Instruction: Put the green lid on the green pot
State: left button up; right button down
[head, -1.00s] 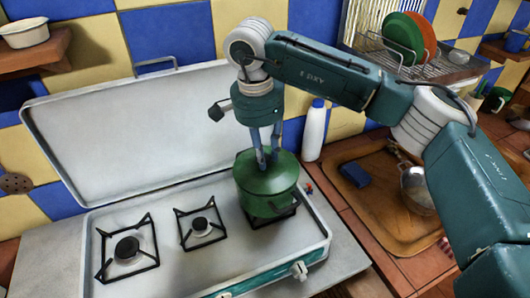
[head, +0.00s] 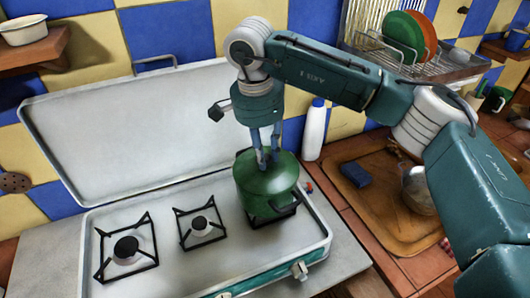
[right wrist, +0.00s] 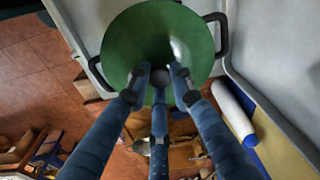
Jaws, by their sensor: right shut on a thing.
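The green pot (head: 262,205) stands on the right-hand burner of the camping stove. The green lid (head: 284,168) lies over the pot's mouth, apparently level; I cannot tell whether its rim is fully seated. My right gripper (head: 267,163) points down from above and is shut on the lid's dark knob. In the right wrist view the green lid (right wrist: 130,45) fills the top middle, with the pot's dark handles (right wrist: 219,34) sticking out at both sides. The fingers (right wrist: 162,80) close around the knob there. The lid hides the pot's inside. My left gripper is not in view.
The white stove (head: 225,262) has two bare burners left of the pot, and its raised cover (head: 110,135) stands behind. A white bottle (head: 313,130) stands close behind the pot, to its right. A wooden tray (head: 385,215) with a blue sponge (head: 355,174) lies farther right.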

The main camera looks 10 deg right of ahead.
jog(key=shift+s+f+b, duration=0.1)
jog(key=shift+f+b, duration=0.35)
jog(key=shift+b, duration=0.35)
dwell(2.4)
jog(key=c, duration=1.4)
grip_release()
jog(key=shift+c, duration=0.2)
